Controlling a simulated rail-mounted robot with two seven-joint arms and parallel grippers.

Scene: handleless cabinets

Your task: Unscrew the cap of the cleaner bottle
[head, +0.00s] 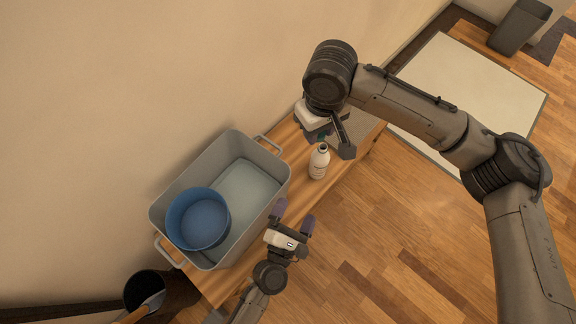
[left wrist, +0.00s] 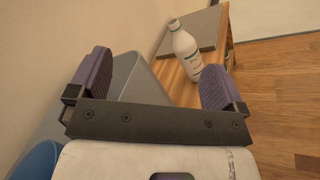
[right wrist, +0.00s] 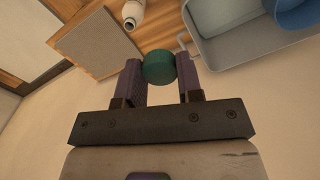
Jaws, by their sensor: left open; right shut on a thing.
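The white cleaner bottle (head: 319,165) stands upright on the wooden bench; its neck is uncapped with a dark opening. It also shows in the left wrist view (left wrist: 187,52) between the open fingers but beyond them, and partly at the top of the right wrist view (right wrist: 133,12). My right gripper (right wrist: 159,68) is shut on the green cap (right wrist: 159,67), held apart from the bottle. In the head view that gripper is above the bottle, the cap mostly hidden. My left gripper (head: 293,214) is open and empty, lower and left of the bottle.
A grey tub (head: 257,199) with a blue round container (head: 199,218) in it stands left of the bottle on the bench (head: 292,136). A grey slab (left wrist: 199,29) lies behind the bottle. A dark bin (head: 143,291) is at lower left. Bench around the bottle is clear.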

